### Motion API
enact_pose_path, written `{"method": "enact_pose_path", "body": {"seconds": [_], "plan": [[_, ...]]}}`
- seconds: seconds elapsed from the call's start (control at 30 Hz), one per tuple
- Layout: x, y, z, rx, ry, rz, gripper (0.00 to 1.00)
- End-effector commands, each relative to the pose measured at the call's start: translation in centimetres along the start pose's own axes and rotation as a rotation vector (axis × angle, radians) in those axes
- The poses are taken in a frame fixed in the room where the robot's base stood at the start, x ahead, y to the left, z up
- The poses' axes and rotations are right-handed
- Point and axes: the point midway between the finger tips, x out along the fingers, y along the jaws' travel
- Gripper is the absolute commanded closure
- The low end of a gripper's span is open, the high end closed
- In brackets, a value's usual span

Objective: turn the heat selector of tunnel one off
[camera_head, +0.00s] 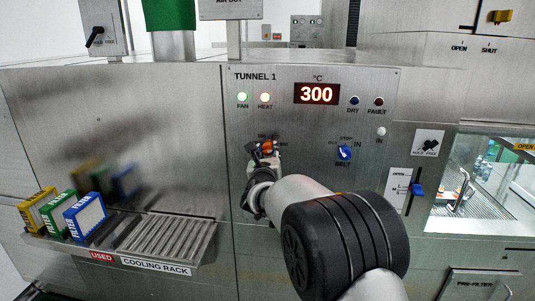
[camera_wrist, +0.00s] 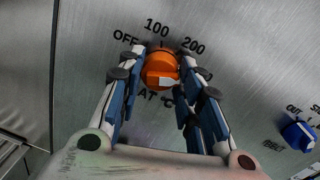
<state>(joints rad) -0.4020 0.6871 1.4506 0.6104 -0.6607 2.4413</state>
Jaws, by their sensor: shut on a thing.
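The heat selector is an orange knob (camera_wrist: 160,66) on the steel panel of tunnel 1. Labels OFF, 100 and 200 show around its top, and my right finger covers part of the scale. My gripper (camera_wrist: 163,72) has one finger on each side of the knob and is shut on it. I cannot tell for sure which mark the knob points to. In the head view my gripper (camera_head: 262,163) reaches the panel, with a bit of the orange knob (camera_head: 267,146) showing at its tip. The red temperature display (camera_head: 317,94) reads 300.
The blue belt knob (camera_head: 344,153) sits right of the heat selector and also shows in the wrist view (camera_wrist: 298,134). The fan lamp (camera_head: 242,97) is green and the heat lamp (camera_head: 265,98) looks lit. A cooling rack (camera_head: 170,238) juts out at left.

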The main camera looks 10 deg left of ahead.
Motion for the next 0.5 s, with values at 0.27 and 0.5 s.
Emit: {"method": "enact_pose_path", "body": {"seconds": [0.27, 0.5], "plan": [[-0.01, 0.0, 0.01, -0.003, 0.0, 0.0, 0.91], [-0.01, 0.02, 0.0, -0.063, 0.005, 0.001, 0.91]]}}
